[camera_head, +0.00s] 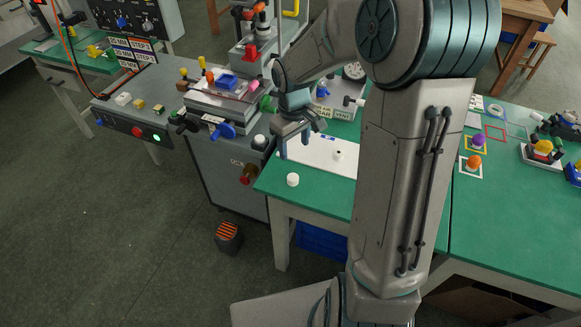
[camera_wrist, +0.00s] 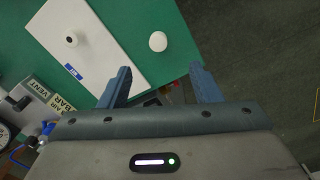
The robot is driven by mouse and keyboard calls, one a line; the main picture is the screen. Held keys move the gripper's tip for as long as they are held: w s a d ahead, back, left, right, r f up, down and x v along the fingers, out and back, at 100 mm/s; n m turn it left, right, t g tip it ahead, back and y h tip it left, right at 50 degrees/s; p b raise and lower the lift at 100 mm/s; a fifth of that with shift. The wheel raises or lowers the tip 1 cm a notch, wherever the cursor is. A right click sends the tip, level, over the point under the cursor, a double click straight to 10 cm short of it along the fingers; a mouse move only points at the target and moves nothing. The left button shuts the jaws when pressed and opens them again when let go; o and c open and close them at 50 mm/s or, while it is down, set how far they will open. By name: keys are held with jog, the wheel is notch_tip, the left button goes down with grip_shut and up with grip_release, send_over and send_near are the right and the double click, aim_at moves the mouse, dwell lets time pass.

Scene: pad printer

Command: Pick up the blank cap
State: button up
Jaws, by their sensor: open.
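The blank cap (camera_head: 292,180) is a small plain white round piece on the green table top, near its front left corner. In the wrist view the cap (camera_wrist: 158,41) lies beyond the fingertips, between the lines of the two fingers. My gripper (camera_head: 294,146) is open, with its blue-grey fingers pointing down behind the cap in the head view. In the wrist view the gripper (camera_wrist: 160,70) has nothing between its fingers. It is apart from the cap. A white board (camera_head: 315,158) lies beside the cap and bears a small white piece with a dark hole (camera_head: 338,154).
The pad printer (camera_head: 225,105) with coloured knobs stands left of the table. A gauge unit marked VENT (camera_head: 335,112) is behind the board. Coloured squares and knobs (camera_head: 473,162) are at the right. The table edge (camera_head: 268,194) is close to the cap.

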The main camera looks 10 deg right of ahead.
jog(key=w+f, duration=0.1)
send_over(293, 177)
notch_tip(293, 177, down, 9)
jog(key=shift+s+a+r, duration=0.1)
jog(key=shift+s+a, duration=0.05)
notch_tip(293, 177, down, 5)
jog(key=shift+r, duration=0.1)
dwell(0.3)
jog(key=c, duration=1.1)
jog(key=shift+o, duration=0.2)
